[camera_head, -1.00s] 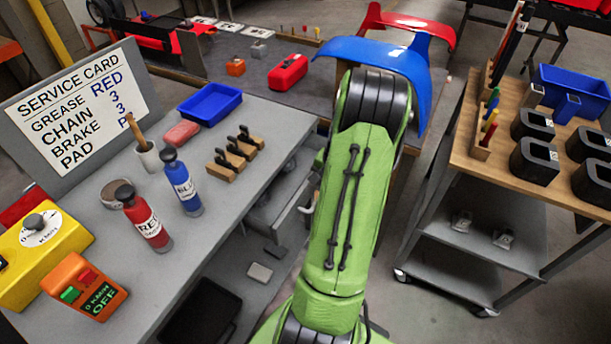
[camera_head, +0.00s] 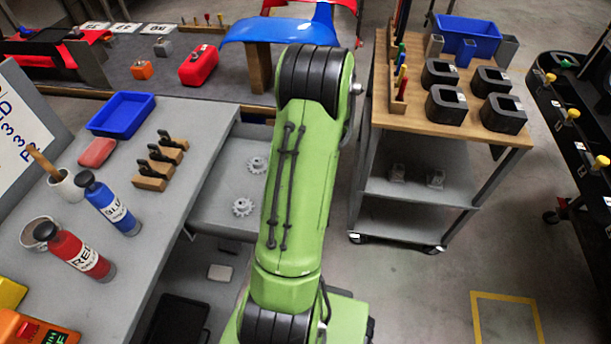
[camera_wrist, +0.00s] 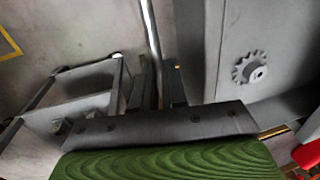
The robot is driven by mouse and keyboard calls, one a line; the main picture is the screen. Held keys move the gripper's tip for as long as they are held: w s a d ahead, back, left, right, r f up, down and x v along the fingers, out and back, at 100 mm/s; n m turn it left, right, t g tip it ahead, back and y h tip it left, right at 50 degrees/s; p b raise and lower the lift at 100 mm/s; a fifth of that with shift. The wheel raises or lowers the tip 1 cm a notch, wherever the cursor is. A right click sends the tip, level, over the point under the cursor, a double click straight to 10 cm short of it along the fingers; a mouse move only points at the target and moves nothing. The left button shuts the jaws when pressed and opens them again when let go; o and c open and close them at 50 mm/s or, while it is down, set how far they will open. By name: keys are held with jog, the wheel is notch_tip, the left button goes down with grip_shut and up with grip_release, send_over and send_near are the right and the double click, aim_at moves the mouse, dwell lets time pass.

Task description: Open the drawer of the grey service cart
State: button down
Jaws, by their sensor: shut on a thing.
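The grey service cart (camera_head: 215,130) stands at the left in the head view. Its drawer (camera_head: 215,190) is pulled out to the right, and two pale gears (camera_head: 243,207) lie inside. My green arm hides the drawer's front and my gripper in the head view. In the wrist view, the drawer (camera_wrist: 205,45) also shows, with a gear (camera_wrist: 250,68) in it. My gripper (camera_wrist: 160,75) is shut on the drawer's metal bar handle (camera_wrist: 151,28), which runs between its two dark fingers.
A wood-topped cart (camera_head: 465,120) with black bins stands to the right of my arm. Bottles, a blue tray (camera_head: 122,114) and wooden blocks stand on the service cart's top. Clear floor (camera_head: 410,290) lies at the lower right.

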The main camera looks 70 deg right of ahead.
jog(key=c, duration=1.4)
grip_release()
jog(key=shift+c, duration=0.2)
notch_tip(320, 180, up, 16)
jog(key=s+p, duration=0.3)
jog(key=p, duration=0.1)
jog(key=shift+d+f+p, duration=0.15)
jog(key=shift+f+p, duration=0.1)
jog(key=shift+p, duration=0.1)
jog(key=shift+w, duration=0.1)
